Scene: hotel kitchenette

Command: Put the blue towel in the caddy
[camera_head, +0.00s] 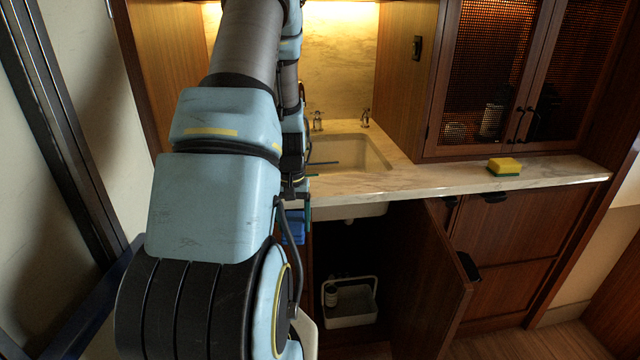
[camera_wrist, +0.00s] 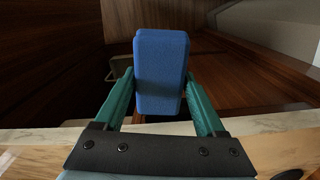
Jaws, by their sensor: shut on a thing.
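The blue towel (camera_wrist: 162,60) looks like a folded block. My gripper (camera_wrist: 160,85) is shut on it, with a green finger on each side. In the head view the towel (camera_head: 293,226) shows partly behind my arm, in front of the counter at the left edge of the open cabinet. The white caddy (camera_head: 350,322) stands lower down inside the cabinet under the sink, with its handle up and a small bottle in it. Part of a pale frame, perhaps the caddy (camera_wrist: 121,64), shows behind the towel in the wrist view.
The cabinet door (camera_head: 432,285) stands open to the right of the caddy. The marble counter (camera_head: 440,177) runs above the opening, with a sink (camera_head: 350,152) and a yellow-green sponge (camera_head: 504,166). My arm covers the left of the head view.

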